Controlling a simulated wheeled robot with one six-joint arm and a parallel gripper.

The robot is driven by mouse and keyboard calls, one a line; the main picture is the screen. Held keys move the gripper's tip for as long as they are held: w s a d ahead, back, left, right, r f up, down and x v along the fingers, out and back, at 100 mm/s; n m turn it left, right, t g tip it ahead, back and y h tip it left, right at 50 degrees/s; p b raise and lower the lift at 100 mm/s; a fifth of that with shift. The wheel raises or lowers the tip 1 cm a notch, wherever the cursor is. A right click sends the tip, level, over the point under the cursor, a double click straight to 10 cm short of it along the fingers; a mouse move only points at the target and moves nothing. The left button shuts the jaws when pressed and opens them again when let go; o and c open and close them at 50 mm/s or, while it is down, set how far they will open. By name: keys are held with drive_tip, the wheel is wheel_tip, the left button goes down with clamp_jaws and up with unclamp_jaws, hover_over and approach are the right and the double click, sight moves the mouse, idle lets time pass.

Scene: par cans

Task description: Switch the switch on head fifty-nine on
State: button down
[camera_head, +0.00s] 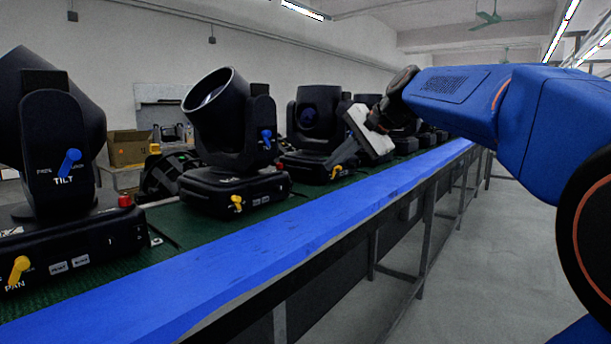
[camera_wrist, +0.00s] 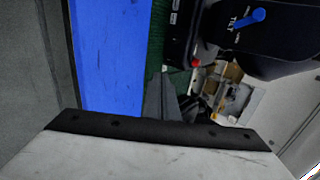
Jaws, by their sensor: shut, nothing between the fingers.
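Several black moving heads stand in a row on the green bench top. The nearest head (camera_head: 60,130) is at the left, with a blue TILT lever (camera_head: 69,162), a yellow PAN lever (camera_head: 19,269) and a red knob (camera_head: 125,201) on its base. A second head (camera_head: 222,125) and a third head (camera_head: 312,120) stand farther along. No number fifty-nine is readable. My gripper (camera_wrist: 170,92) is shut and empty; its grey fingers show in the wrist view, apart from the head (camera_wrist: 265,45) with a blue TILT lever (camera_wrist: 245,19) and red knob (camera_wrist: 196,63).
A blue strip (camera_head: 250,235) runs along the bench's front edge. The grey floor (camera_head: 470,270) right of the bench is clear. A cardboard box (camera_head: 128,148) is behind the heads. My blue arm reaches in from the right, and its gripper body hides part of the row's far heads.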

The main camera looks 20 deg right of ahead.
sight(291, 181)
drive_tip(key=x, duration=1)
drive_tip(key=shift+w+a+r, duration=0.15)
drive_tip(key=shift+w+a, duration=0.55)
drive_tip(key=shift+w, duration=0.25)
drive_tip(key=shift+w+a+r, duration=0.1)
drive_tip(key=shift+w+a, duration=0.35)
drive_tip(key=shift+w, duration=0.15)
drive_tip(key=shift+w+a+r+g+h, duration=0.2)
drive_tip(key=shift+w+a+g+h, duration=0.2)
drive_tip(key=shift+w+g, duration=0.1)
drive_tip(key=shift+s+d, duration=0.1)
drive_tip(key=shift+d, duration=0.05)
drive_tip(key=shift+r, duration=0.15)
drive_tip(key=shift+r, duration=0.65)
